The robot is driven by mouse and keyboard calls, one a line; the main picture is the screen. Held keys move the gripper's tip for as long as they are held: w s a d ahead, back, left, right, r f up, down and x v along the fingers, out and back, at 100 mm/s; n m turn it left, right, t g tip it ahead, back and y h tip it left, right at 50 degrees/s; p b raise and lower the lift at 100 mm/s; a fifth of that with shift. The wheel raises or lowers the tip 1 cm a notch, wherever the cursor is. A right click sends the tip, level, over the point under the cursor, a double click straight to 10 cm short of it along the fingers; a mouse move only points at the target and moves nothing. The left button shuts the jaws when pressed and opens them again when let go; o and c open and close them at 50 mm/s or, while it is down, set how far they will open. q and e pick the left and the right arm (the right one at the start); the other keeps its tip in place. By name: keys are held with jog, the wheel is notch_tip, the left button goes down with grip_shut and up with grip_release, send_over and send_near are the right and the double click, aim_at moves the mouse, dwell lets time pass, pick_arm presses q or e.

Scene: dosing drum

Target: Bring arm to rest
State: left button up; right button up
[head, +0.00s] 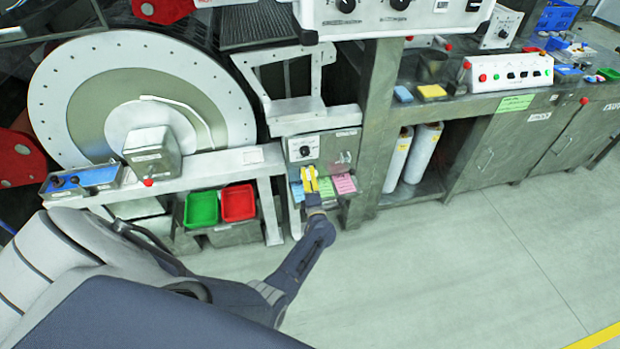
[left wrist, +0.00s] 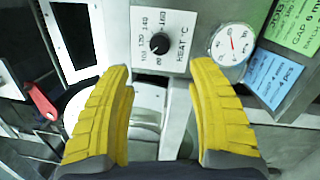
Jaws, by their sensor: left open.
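My left gripper (head: 310,180) has yellow fingers and is in front of the small control panel below the white frame. In the left wrist view the two fingers (left wrist: 160,78) stand wide apart with nothing between them. A heat knob (left wrist: 160,43) on a white dial plate (left wrist: 175,20) shows just beyond the gap between the fingertips, and a round gauge (left wrist: 229,44) is to its right. In the head view the same dial (head: 304,149) is just above the gripper. My left arm reaches up from the bottom left. My right gripper is not visible.
A big round drum (head: 52,110) stands at the left. A green bin (head: 201,209) and a red bin (head: 238,203) are left of the gripper. Coloured cards, including a pink one (head: 344,183), hang beside it. The floor (head: 440,270) at the right is clear.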

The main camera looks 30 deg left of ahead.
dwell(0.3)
pick_arm(q)
jog(key=w+d+f+m+t+h, duration=0.1)
jog(key=w+d+f+m+h, duration=0.25)
jog(key=d+m+h, duration=0.35)
jog(key=s+d+f+m+g+h, duration=0.1)
jog(key=s+d+f+m+h, duration=0.15)
jog(key=f+m, duration=0.4)
jog(key=s+d+f+m+g+h, duration=0.1)
jog(key=s+d+f+m, duration=0.3)
jog(key=f, duration=0.3)
jog(key=s+d+f+m+g+h, duration=0.25)
jog(key=s+f+m, duration=0.35)
jog(key=s+f, duration=0.55)
jog(key=s+f+m+g, duration=0.3)
jog(key=s+f, duration=0.3)
jog(key=s, duration=0.6)
jog(key=s+f+m+g, duration=0.3)
jog(key=s+f, duration=0.3)
jog(key=s, duration=0.6)
jog(key=s+a+f+m+g, duration=0.1)
jog(key=s+f+g, duration=0.1)
jog(key=s, duration=1)
jog(key=s+a+f+m+g+y, duration=0.1)
jog(key=s+f+g, duration=0.1)
jog(key=s, duration=1)
jog(key=shift+s+a, duration=0.2)
jog(key=shift+a, duration=0.05)
